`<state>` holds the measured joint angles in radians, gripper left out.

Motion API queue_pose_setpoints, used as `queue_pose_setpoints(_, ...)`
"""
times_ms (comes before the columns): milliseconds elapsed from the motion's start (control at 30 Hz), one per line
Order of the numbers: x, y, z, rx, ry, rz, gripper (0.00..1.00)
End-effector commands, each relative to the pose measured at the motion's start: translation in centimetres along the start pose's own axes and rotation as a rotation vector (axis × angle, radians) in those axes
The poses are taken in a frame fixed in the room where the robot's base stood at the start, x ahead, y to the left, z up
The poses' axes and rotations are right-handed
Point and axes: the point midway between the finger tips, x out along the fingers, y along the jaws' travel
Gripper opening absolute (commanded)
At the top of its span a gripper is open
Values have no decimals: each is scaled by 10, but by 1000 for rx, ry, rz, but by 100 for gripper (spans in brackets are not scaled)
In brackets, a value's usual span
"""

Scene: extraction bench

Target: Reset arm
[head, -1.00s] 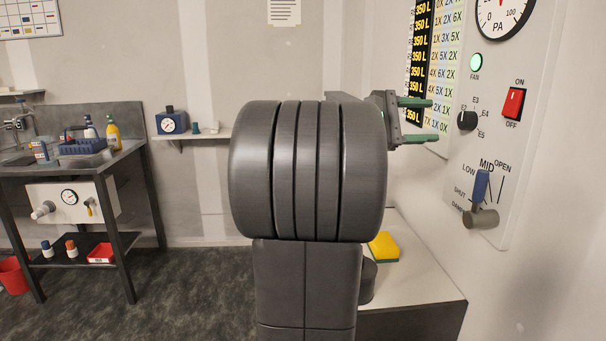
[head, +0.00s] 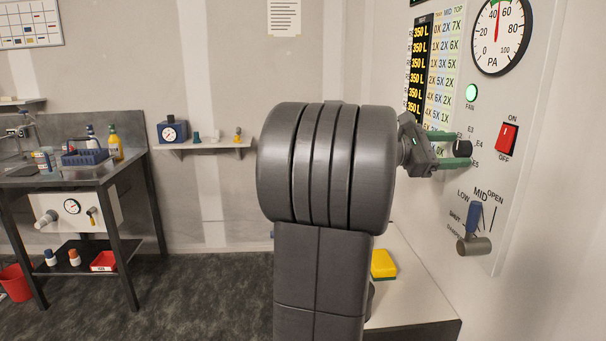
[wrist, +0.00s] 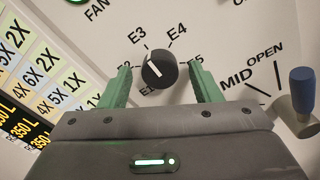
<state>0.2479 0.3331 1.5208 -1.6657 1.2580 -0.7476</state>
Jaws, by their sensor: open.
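My gripper (head: 452,150) is at the wall control panel, its green fingers pointing at the black rotary knob (head: 462,147). In the wrist view the gripper (wrist: 162,85) is open, with the knob (wrist: 159,69) between and beyond the fingertips. A gap shows on both sides of the knob. The knob's white mark points up and left, between the E2 and E3 labels or near E3. My arm hides the middle of the head view.
The panel holds a blue-handled damper lever (head: 474,217) by MID, a red ON/OFF switch (head: 507,141), a lit green FAN lamp (head: 471,92) and a PA gauge (head: 500,36). A yellow sponge (head: 383,264) lies on the bench (head: 415,290) below.

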Motion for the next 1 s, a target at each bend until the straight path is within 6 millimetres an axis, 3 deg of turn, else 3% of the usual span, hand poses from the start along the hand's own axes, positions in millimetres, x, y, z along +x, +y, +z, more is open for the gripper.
queue_pose_setpoints(833,0,1,3,-603,1,0,57)
queue_pose_setpoints(1000,-17,-1,-1,-593,1,1,57)
